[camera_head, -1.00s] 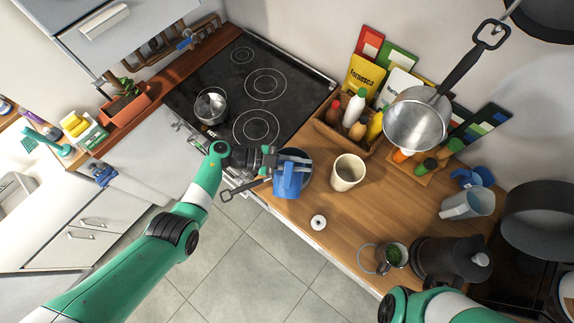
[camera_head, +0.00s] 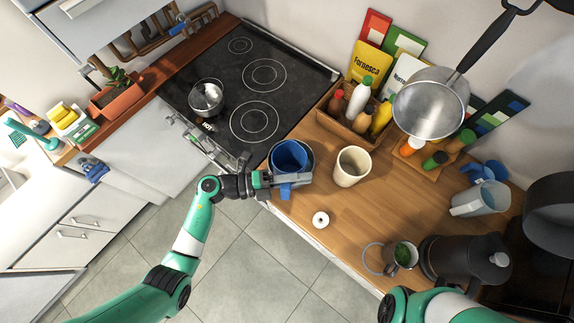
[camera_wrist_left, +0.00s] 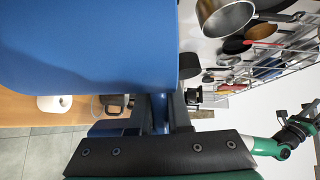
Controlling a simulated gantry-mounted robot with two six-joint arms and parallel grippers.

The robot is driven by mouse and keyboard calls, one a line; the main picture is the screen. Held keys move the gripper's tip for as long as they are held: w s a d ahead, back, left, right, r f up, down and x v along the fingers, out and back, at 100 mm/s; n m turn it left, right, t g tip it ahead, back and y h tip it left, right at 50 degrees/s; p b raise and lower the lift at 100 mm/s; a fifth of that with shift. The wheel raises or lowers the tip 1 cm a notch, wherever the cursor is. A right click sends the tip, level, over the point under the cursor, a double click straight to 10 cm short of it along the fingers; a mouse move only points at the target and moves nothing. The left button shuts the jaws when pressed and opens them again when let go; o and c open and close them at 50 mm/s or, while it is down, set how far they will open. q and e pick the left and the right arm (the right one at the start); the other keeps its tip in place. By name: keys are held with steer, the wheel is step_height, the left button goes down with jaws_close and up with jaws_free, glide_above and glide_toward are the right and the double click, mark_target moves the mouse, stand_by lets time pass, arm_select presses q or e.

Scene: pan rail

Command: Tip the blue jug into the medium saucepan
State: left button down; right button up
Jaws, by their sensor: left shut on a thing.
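The blue jug (camera_head: 289,154) is held by its handle in my left gripper (camera_head: 287,181), at the counter's left end by the hob. Its open top faces the head camera. In the left wrist view the jug (camera_wrist_left: 90,45) fills the upper left, with its handle (camera_wrist_left: 160,112) between the fingers. A small saucepan (camera_head: 207,97) stands on the hob, and a larger pan (camera_head: 428,108) hangs at the right. My right gripper's jaws cannot be made out.
A cream cup (camera_head: 351,167) stands close right of the jug. A white ring-shaped item (camera_head: 320,219) lies near the counter's front edge. A bottle crate (camera_head: 340,120) is behind. A clear jug (camera_head: 480,199) and dark kettle (camera_head: 465,259) stand farther right.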

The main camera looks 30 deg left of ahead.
arm_select(q)
steer(key=shift+f+m+b, duration=0.5)
steer(key=shift+m+b, duration=0.2)
steer(key=shift+b, duration=0.1)
arm_select(e)
step_height(320, 180, down, 3)
steer(key=shift+r, duration=0.2)
arm_select(q)
steer(key=shift+r, duration=0.1)
